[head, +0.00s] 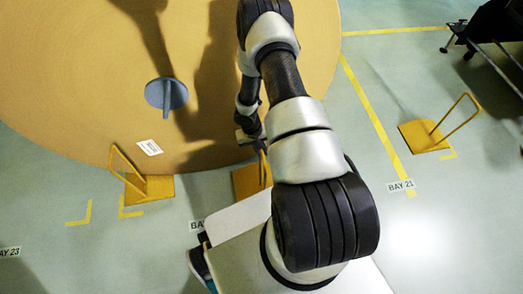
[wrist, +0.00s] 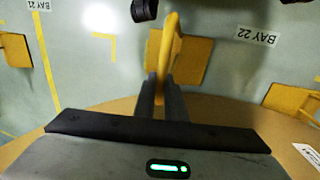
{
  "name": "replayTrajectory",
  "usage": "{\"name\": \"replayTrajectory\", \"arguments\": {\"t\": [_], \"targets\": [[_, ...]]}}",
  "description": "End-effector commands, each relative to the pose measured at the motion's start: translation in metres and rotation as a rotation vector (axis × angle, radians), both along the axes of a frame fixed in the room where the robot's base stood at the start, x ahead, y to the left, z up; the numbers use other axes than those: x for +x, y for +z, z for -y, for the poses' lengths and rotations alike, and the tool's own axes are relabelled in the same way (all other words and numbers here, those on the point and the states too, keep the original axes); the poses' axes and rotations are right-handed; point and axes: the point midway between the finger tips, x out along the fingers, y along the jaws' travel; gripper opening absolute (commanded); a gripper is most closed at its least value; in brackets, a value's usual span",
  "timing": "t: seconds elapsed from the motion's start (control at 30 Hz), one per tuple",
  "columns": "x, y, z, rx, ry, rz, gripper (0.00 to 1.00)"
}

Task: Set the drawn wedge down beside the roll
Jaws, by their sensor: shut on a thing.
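A yellow wedge (head: 246,182) with an upright loop handle is at the near edge of the big kraft roll (head: 90,90), partly hidden by my arm. In the wrist view my gripper (wrist: 165,98) is shut on the handle (wrist: 169,45) of this wedge, whose plate (wrist: 187,62) shows behind it. In the head view my gripper (head: 252,138) is mostly hidden by my arm. The roll's tan face (wrist: 100,115) also shows in the wrist view. I cannot tell whether the wedge touches the floor or the roll.
Another yellow wedge (head: 150,188) stands at the roll's lower left edge. A third wedge (head: 425,136) stands apart on the floor at right, beyond a yellow line (head: 375,115). A dark wheeled cart (head: 490,30) is at top right. Floor between roll and line is clear.

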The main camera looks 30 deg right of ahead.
Motion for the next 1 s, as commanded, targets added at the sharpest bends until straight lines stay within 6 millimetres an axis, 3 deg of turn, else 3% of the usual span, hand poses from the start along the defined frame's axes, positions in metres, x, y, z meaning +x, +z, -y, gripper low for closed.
{"name": "replayTrajectory", "arguments": {"t": [0.9, 0.93, 1.0], "targets": [[0.001, -0.01, 0.0, -0.001, 0.0, 0.002, 0.0], [0.001, -0.01, 0.0, -0.001, 0.0, 0.002, 0.14], [0.001, -0.009, 0.0, -0.001, 0.0, 0.002, 0.26]]}}
